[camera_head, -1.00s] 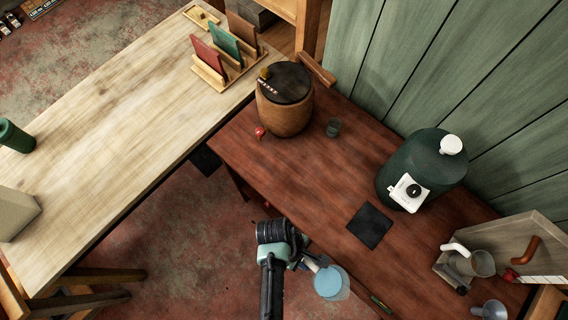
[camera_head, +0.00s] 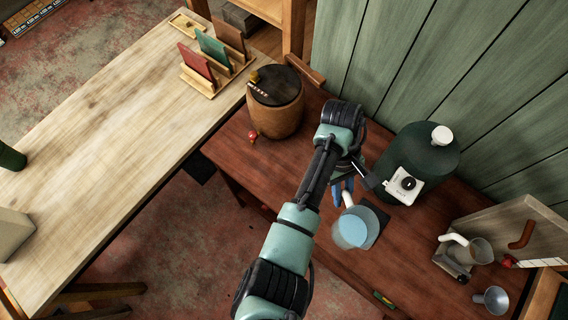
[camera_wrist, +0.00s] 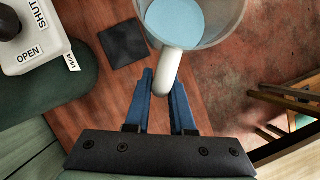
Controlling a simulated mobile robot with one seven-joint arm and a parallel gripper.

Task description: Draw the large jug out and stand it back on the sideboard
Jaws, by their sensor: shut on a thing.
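The large jug (camera_head: 352,230) is clear with pale blue contents and a white handle. My gripper (camera_head: 344,190) is shut on the handle, its blue fingers on either side of it. In the wrist view, my gripper (camera_wrist: 163,80) grips the handle (camera_wrist: 167,72), and the jug (camera_wrist: 212,35) shows only in part at the top edge. In the head view the jug overlaps a black square mat on the sideboard (camera_head: 262,168); in the wrist view the mat (camera_wrist: 123,43) lies clear to its left. I cannot tell the jug's height above the wood.
A dark green urn (camera_head: 420,150) with a white tap panel stands behind the jug, close to my wrist. A wooden lidded barrel (camera_head: 275,115) stands to the left. A smaller clear jug (camera_head: 480,250) and a funnel (camera_head: 492,299) are at the right. Bare wood lies between barrel and mat.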

